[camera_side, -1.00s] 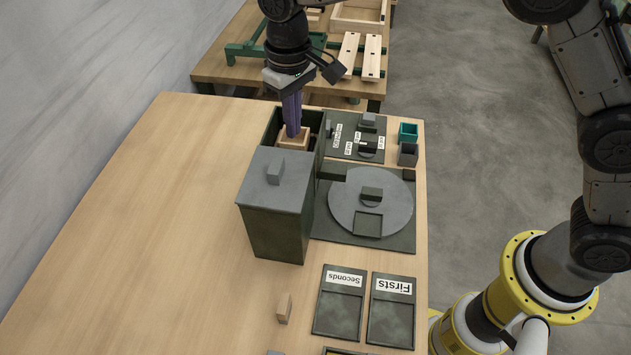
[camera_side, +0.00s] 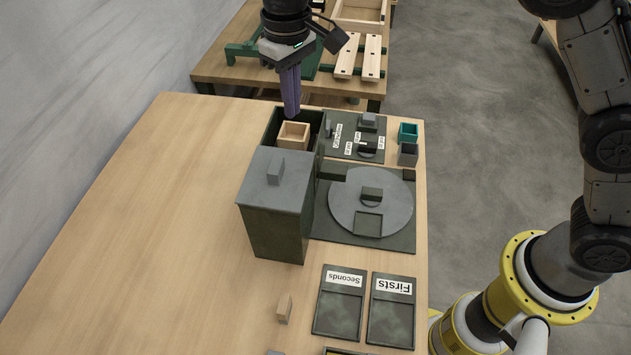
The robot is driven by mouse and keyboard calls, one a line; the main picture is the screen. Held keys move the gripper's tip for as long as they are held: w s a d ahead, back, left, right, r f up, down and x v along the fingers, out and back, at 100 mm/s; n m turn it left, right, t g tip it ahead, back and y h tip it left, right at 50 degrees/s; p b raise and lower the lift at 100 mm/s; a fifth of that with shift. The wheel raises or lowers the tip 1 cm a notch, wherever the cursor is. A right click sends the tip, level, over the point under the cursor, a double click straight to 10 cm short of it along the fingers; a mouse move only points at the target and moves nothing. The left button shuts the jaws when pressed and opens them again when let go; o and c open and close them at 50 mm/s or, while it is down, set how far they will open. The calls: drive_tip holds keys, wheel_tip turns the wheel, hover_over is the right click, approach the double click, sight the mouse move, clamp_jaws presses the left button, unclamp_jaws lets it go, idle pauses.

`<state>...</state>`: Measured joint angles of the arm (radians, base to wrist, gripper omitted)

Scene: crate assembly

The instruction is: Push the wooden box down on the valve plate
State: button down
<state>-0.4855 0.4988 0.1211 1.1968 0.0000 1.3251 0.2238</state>
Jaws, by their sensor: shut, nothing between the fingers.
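The small wooden box (camera_side: 293,136) is an open-topped light wood cube. It sits inside the uncovered far part of the tall dark green container (camera_side: 277,236). My gripper (camera_side: 291,113) has purple fingers pointing down and is shut and empty. Its fingertips are just above and behind the wooden box, apart from it as far as I can tell. The valve plate is not identifiable; whatever lies under the box is hidden by the container walls.
A grey lid with a handle (camera_side: 276,170) covers the container's near part. Labelled trays (camera_side: 391,311) lie in front. The table's left is clear.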

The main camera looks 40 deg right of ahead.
drive_tip(key=shift+r, duration=2.15)
